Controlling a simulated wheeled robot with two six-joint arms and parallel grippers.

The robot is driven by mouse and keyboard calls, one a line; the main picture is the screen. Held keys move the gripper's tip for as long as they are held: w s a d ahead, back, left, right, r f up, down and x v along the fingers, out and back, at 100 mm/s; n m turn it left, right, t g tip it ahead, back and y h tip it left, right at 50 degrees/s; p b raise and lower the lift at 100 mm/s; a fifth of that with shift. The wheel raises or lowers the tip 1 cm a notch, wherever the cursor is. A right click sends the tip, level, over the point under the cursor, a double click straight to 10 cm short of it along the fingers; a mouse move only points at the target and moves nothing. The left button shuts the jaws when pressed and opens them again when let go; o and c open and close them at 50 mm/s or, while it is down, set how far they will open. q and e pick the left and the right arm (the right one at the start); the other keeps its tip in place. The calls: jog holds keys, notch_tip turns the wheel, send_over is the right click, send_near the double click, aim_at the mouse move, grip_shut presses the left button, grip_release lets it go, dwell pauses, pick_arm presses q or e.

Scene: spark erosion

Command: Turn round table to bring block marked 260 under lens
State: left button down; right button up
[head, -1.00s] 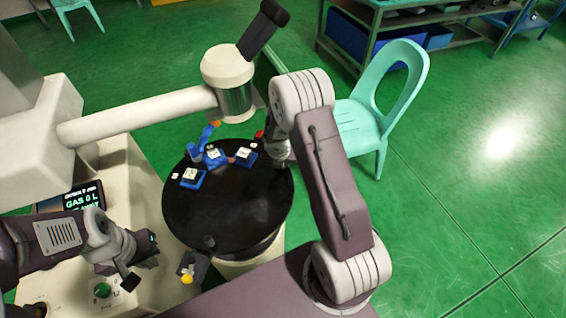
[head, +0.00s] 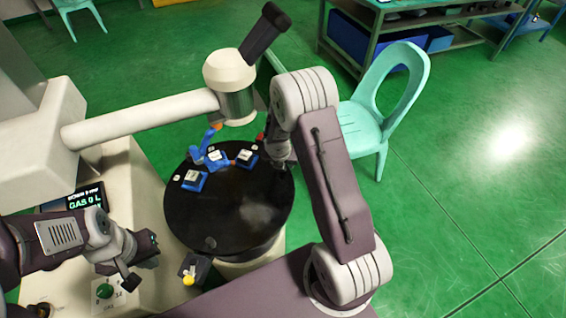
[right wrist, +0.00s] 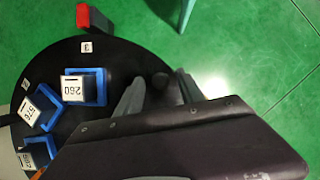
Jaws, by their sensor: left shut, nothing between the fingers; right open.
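The black round table (head: 235,205) carries several blocks in blue holders along its far and left edge. The block marked 260 (right wrist: 74,88) sits in its blue holder beside label 3 in the right wrist view. In the head view it seems to be the rightmost block (head: 246,155), its mark too small to read. The cream microscope head with its lens (head: 238,103) hangs over the far side. My left gripper (head: 142,268) is shut and empty over the cream machine.
A yellow-topped part (head: 189,280) stands before the table. A red part (right wrist: 94,18) lies beyond its edge. A turquoise chair (head: 385,105) stands to the right.

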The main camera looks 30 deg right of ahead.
jog(key=p+v, duration=0.2)
jog(key=v, duration=0.5)
